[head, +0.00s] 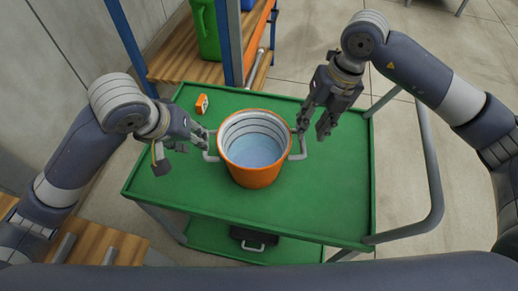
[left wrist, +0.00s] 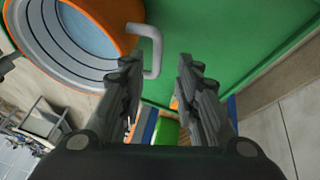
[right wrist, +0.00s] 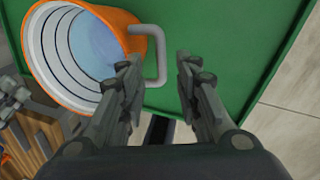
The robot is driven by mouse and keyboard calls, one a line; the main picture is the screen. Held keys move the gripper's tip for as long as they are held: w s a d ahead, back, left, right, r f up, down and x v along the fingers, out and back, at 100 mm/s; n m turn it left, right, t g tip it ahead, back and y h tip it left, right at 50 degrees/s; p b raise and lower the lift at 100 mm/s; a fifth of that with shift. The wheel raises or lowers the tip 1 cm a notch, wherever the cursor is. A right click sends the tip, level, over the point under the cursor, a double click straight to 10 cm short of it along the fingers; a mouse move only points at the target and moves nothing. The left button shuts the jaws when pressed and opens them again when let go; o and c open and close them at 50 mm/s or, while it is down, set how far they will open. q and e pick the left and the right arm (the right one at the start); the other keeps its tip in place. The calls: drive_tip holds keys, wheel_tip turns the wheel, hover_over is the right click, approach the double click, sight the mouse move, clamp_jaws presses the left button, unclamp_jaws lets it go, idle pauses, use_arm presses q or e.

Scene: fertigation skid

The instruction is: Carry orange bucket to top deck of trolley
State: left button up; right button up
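The orange bucket (head: 254,177) stands upright on the green top deck (head: 325,205) of the trolley. Its inside is pale with dark rings and a blue bottom or liquid. It has a grey handle on each side. My left gripper (head: 186,139) is open beside the left handle (head: 210,148). In the left wrist view that handle (left wrist: 155,50) lies left of the gap between the fingers. My right gripper (head: 314,128) is open by the right handle (head: 300,150). In the right wrist view that handle (right wrist: 160,55) shows just beyond the fingertips, nearer the left finger. Neither gripper holds anything.
A small orange device (head: 202,104) sits on the deck behind the bucket. A dark case (head: 252,236) lies on the lower deck. A shelf with a blue post (head: 230,45) and a green canister (head: 205,30) stands behind. The trolley's push handle (head: 433,180) is at right.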

drive_tip(key=shift+d+r, duration=0.25)
drive_tip(key=shift+r, duration=0.85)
drive_tip(key=shift+d+r, duration=0.2)
drive_tip(key=shift+r, duration=0.85)
